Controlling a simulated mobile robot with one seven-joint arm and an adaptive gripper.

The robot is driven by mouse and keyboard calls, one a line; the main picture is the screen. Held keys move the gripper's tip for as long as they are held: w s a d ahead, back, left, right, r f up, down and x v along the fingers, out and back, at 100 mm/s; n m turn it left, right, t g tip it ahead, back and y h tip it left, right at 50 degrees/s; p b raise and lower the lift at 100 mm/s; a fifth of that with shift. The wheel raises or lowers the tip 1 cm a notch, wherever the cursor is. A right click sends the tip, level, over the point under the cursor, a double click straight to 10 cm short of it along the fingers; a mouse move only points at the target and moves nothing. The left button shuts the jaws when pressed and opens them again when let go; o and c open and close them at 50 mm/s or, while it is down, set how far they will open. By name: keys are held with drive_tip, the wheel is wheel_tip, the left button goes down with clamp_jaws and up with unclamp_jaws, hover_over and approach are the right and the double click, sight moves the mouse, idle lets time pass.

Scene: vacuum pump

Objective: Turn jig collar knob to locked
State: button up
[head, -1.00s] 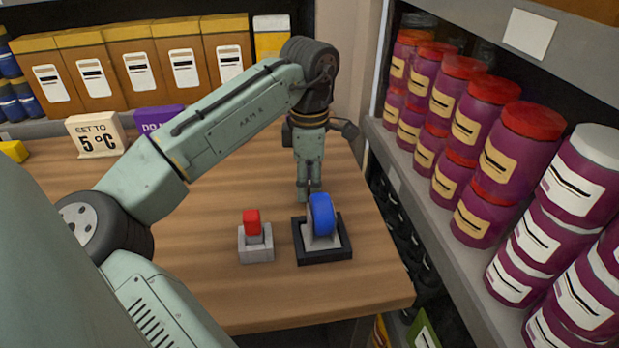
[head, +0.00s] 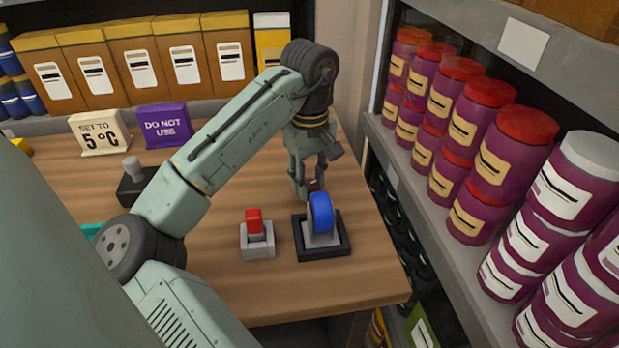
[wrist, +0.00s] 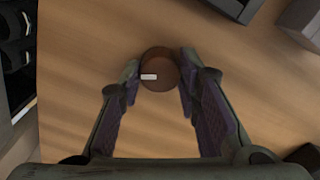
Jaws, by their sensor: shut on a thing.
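A round brown knob (wrist: 160,70) with a small white mark on its rim sits between my fingertips in the wrist view; I take it as the jig collar knob. My gripper (wrist: 159,74) has one finger on either side of it and is shut on it. In the head view, my gripper (head: 310,187) points down at the table behind the blue wheel. The knob shows there only as a small dark reddish patch (head: 316,184) between the fingers. Its base and any lock marking cannot be made out.
A blue wheel (head: 321,213) on a grey stand in a black tray is just in front of my gripper. A red-topped grey block (head: 257,243) stands left of it. A black block with a grey knob (head: 132,167) is farther left. Shelved jars (head: 487,155) line the right.

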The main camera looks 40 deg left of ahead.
sight(309, 184)
drive_tip(key=m, duration=0.4)
drive_tip(key=shift+m, duration=0.4)
idle(0.4)
drive_tip(key=o, duration=1.1)
drive_tip(key=shift+o, duration=0.2)
wheel_tip(309, 184, up, 12)
idle(0.3)
